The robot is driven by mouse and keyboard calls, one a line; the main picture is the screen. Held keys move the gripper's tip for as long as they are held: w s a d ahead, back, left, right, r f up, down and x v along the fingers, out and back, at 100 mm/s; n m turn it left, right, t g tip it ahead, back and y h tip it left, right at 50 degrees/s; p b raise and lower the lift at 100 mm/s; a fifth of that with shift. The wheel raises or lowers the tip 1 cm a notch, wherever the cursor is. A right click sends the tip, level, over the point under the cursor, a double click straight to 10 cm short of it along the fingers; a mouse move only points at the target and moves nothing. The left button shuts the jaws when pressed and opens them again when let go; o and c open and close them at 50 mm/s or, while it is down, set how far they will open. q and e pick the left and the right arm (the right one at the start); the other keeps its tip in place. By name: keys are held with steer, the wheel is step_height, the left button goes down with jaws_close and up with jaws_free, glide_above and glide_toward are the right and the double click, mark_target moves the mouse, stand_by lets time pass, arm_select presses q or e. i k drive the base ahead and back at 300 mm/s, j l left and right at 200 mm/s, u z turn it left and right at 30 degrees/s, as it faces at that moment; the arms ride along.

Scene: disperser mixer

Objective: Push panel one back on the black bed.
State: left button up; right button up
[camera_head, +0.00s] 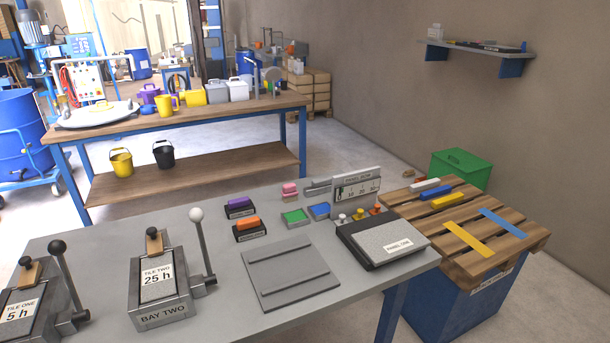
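Panel one (384,236) is a speckled light grey slab with a white label reading "PANEL ONE" near its front right corner. It lies on the black bed (372,265) at the right end of the grey table. The bed's dark edge shows along the panel's left and front sides. Several small knobs (359,215) in white, yellow and orange stand just behind the panel. I cannot tell whether a gap lies between them and its back edge. Neither of my grippers is in view.
A grey ridged plate (290,275) lies left of the bed. Further left stand the bay two unit (160,290) and tile one unit (30,305), with upright levers. A gauge board (357,187) stands behind. A wooden pallet (470,225) adjoins the table's right end.

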mark_target(384, 243)
steer(key=i+l+u, duration=0.15)
steer(key=l+u, duration=0.25)
steer(key=l, duration=0.15)
steer(key=l+u, duration=0.4)
steer(key=l, duration=0.2)
steer(key=l+u, duration=0.4)
steer(key=l, duration=0.25)
steer(key=i, duration=0.05)
